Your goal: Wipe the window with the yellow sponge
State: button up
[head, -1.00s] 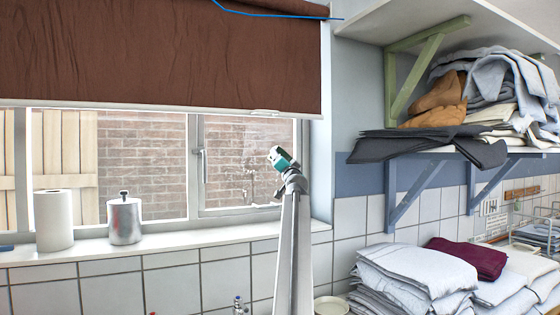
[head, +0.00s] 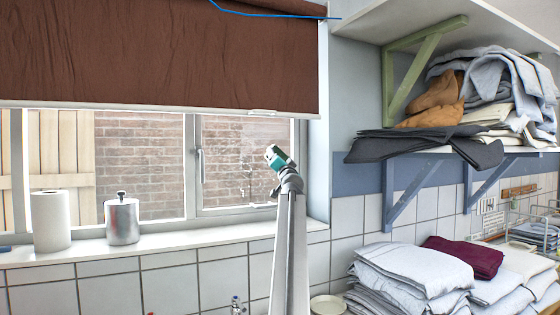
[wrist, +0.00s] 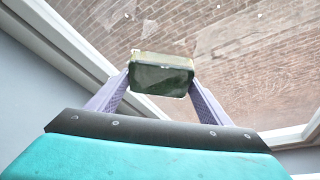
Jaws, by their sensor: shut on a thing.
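The window's right-hand pane (head: 222,150) stands in a white frame, with a brick wall outside. Pale smudges mark the glass on its right side, and whitish marks also show in the wrist view (wrist: 215,38). My gripper (wrist: 161,77), with its teal housing, is shut on the sponge (wrist: 160,76). The sponge shows a dark green face and a dull yellowish edge between the two fingers. In the head view my gripper (head: 270,154) is in front of the pane's right part. I cannot tell whether the sponge touches the glass.
A brown blind (head: 160,55) covers the window's upper part. A paper roll (head: 50,220) and a metal canister (head: 122,218) stand on the sill at left. A shelf with folded cloths (head: 430,140) and stacked linen (head: 420,270) are at right. The sill below the right pane is clear.

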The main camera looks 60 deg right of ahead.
jog(key=shift+w+a+p, duration=0.7)
jog(key=shift+w+a, duration=0.45)
jog(key=shift+a, duration=0.3)
jog(key=shift+w+a+p, duration=0.6)
jog(key=shift+a+p, duration=0.1)
jog(key=shift+a, duration=0.1)
jog(key=shift+w+a+p, duration=0.6)
jog(key=shift+a+p, duration=0.05)
jog(key=shift+a, duration=0.1)
jog(key=shift+a, duration=0.1)
jog(key=shift+w+a+p, duration=0.6)
jog(key=shift+a+p, duration=0.15)
jog(key=shift+p, duration=0.1)
jog(key=shift+w+a+p, duration=0.55)
jog(key=shift+a+p, duration=0.2)
jog(key=shift+p, duration=0.1)
jog(key=shift+r, duration=0.15)
jog(key=shift+d+b, duration=0.15)
jog(key=shift+b, duration=0.3)
